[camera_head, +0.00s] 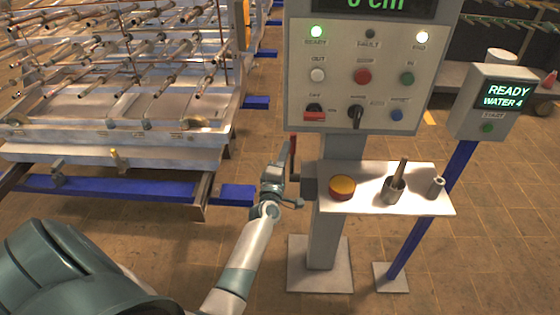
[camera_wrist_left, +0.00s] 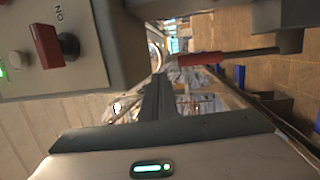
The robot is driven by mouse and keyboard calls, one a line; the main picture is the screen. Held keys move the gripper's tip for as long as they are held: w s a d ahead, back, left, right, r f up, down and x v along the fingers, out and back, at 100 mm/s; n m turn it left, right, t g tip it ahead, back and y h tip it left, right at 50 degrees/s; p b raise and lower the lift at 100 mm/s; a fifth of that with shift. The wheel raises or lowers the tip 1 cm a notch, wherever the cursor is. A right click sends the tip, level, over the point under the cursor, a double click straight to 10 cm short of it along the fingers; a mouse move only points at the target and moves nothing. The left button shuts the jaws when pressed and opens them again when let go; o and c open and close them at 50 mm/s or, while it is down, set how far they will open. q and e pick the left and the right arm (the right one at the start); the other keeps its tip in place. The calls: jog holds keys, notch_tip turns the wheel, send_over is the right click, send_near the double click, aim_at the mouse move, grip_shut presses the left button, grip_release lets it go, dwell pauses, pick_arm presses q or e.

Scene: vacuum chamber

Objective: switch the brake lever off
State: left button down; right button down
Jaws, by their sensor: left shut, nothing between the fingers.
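The brake lever (camera_head: 293,146) appears as a thin upright lever with a red grip, on the left side of the control column. In the left wrist view its red grip (camera_wrist_left: 200,58) and dark shaft run to a dark mount at the upper right. My left gripper (camera_head: 284,155) is just left of the lever in the head view. In the left wrist view its fingers (camera_wrist_left: 158,82) are shut and empty, with the lever beyond and to the right; a gap shows, though contact is hard to judge. My right gripper is out of view.
The control panel (camera_head: 300,70) stands above the lever; its red rotary switch (camera_wrist_left: 45,46) is close in the left wrist view. A rack of rods (camera_head: 110,145) stands left. Open floor lies between.

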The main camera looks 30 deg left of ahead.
pick_arm(q)
jog(key=s+d+r, duration=0.1)
jog(key=s+d, duration=0.1)
jog(key=s, duration=0.4)
jog(key=shift+s+r, duration=0.15)
jog(key=shift+r, duration=0.1)
jog(key=shift+d, duration=0.1)
